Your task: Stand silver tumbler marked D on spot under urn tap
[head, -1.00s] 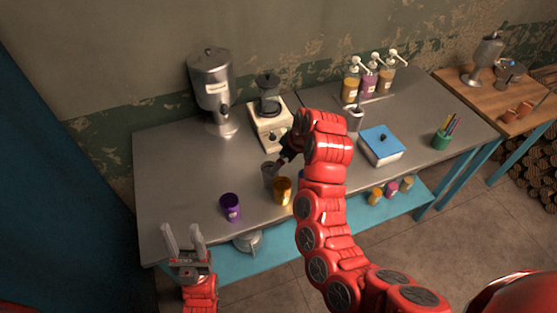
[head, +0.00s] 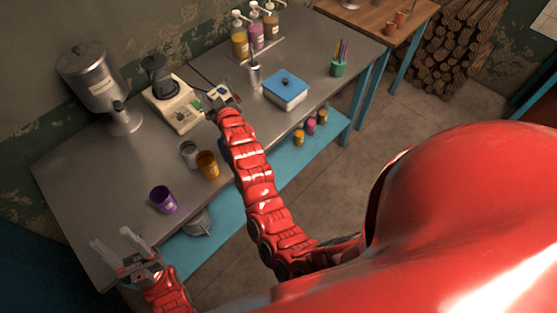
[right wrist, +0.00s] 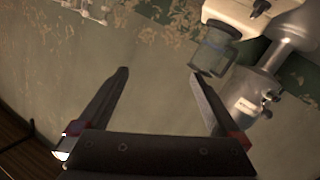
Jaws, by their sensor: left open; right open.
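A silver tumbler (head: 188,153) stands upright on the steel table, just behind an orange tumbler (head: 207,164). No letter on it is readable. The silver urn (head: 90,78) with a pale label stands at the back left; its tap (head: 118,106) is small and blurred, and a spot under it cannot be made out. My right gripper (head: 222,93) is beside the cream machine, apart from the silver tumbler. In the right wrist view it is open and empty (right wrist: 159,73), facing the wall. My left gripper (head: 113,238) is open and empty near the table's front left corner.
A purple tumbler (head: 164,199) stands at the front left. The cream machine (head: 174,102) is right of the urn. A metal container (head: 254,75), blue-lidded box (head: 285,89) and pump bottles (head: 255,33) are farther right. The table's left part (head: 80,165) is clear.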

